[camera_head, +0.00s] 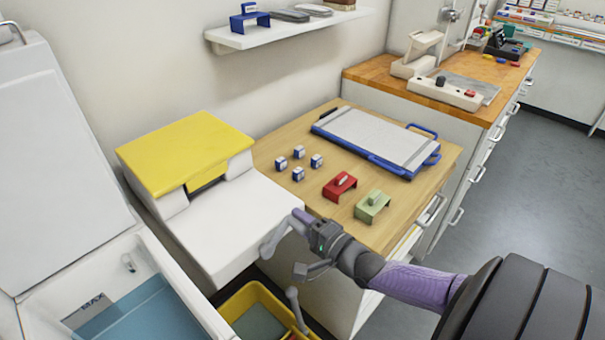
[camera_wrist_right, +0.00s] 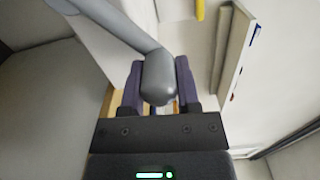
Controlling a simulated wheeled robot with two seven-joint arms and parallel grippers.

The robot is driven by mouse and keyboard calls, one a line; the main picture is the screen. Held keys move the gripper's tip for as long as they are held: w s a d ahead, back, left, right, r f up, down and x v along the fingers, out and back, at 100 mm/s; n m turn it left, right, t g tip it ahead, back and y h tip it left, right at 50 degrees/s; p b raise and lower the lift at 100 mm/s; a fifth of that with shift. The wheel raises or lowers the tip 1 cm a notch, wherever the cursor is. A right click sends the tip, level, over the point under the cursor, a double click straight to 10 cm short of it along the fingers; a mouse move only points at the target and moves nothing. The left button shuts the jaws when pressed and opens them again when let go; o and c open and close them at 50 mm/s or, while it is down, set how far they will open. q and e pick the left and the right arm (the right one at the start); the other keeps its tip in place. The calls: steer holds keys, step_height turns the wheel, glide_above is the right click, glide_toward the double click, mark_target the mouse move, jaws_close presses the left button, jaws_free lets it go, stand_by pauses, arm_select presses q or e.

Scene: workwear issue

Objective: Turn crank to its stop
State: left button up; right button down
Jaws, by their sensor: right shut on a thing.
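The crank (camera_head: 274,238) is a grey arm at the right side of the white machine with a yellow top (camera_head: 185,150). In the right wrist view the crank (camera_wrist_right: 128,30) comes in from the top left and ends in a rounded grey handle between my fingers. My right gripper (camera_head: 299,240) reaches in from the right, beside the machine's front right corner. In the wrist view my right gripper (camera_wrist_right: 158,88) has a dark purple finger on each side of the handle and is shut on it. My left gripper is out of view.
A wooden-topped cabinet (camera_head: 420,205) holds small blue-and-white blocks (camera_head: 298,152), red (camera_head: 340,186) and green (camera_head: 372,206) stamps and a blue-framed board (camera_head: 375,135). A yellow bin (camera_head: 256,290) stands below my right gripper. A blue-bottomed container (camera_head: 130,318) is lower left.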

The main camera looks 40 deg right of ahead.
steer(key=shift+s+a+f, duration=0.15)
steer(key=shift+a+f, duration=0.05)
steer(key=shift+f, duration=0.1)
steer(key=c, duration=0.8)
jaws_free()
steer(key=o, duration=0.5)
steer(key=shift+w+a+r, duration=0.1)
steer(key=shift+w+a, duration=0.1)
steer(key=shift+d, duration=0.1)
steer(key=shift+s+r, duration=0.1)
steer(key=shift+s, duration=0.15)
steer(key=s, duration=0.3)
steer(key=s+p, duration=0.1)
steer(key=s, duration=0.2)
steer(key=s+d+p, duration=0.1)
steer(key=s, duration=0.2)
steer(key=shift+s, duration=0.25)
